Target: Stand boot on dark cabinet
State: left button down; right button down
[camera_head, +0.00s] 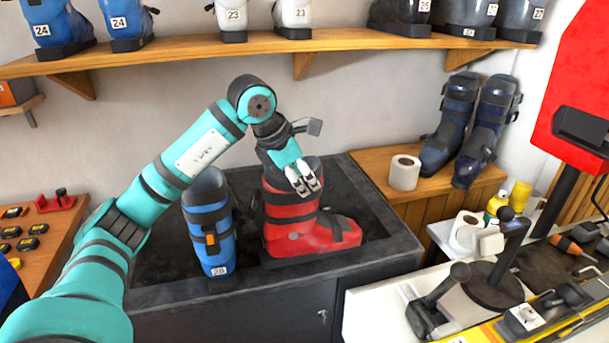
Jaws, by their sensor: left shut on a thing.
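A red ski boot (292,225) with black straps is upright on the dark cabinet (290,283), its toe toward the right. My left gripper (308,190) reaches down to the boot's upper cuff and is shut on it. The gripper's wrist hides part of the cuff's top. I cannot tell whether the sole bears fully on the cabinet. A blue boot (209,222) marked 28 is on the cabinet to the left of the red one. My right gripper is not in view.
A wooden shelf (200,50) with several boots runs above. A wooden bench (438,203) at right holds a paper roll (404,172) and dark blue boots (488,130). Tools crowd the white worktop (375,315) at front right. The cabinet's back left is mostly clear.

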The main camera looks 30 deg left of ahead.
pick_arm(q)
jog(key=w+a+f+p, duration=0.2)
jog(key=w, duration=0.1)
jog(key=w+a+f+p, duration=0.1)
jog(key=w, duration=0.1)
jog(key=shift+w+f, duration=0.1)
jog(key=shift+f, duration=0.3)
jog(key=c, duration=1.7)
grip_release()
jog(key=shift+f, duration=0.15)
jog(key=o, duration=0.5)
jog(key=shift+c, duration=0.2)
jog(key=b+v, duration=0.2)
jog(key=v, duration=1)
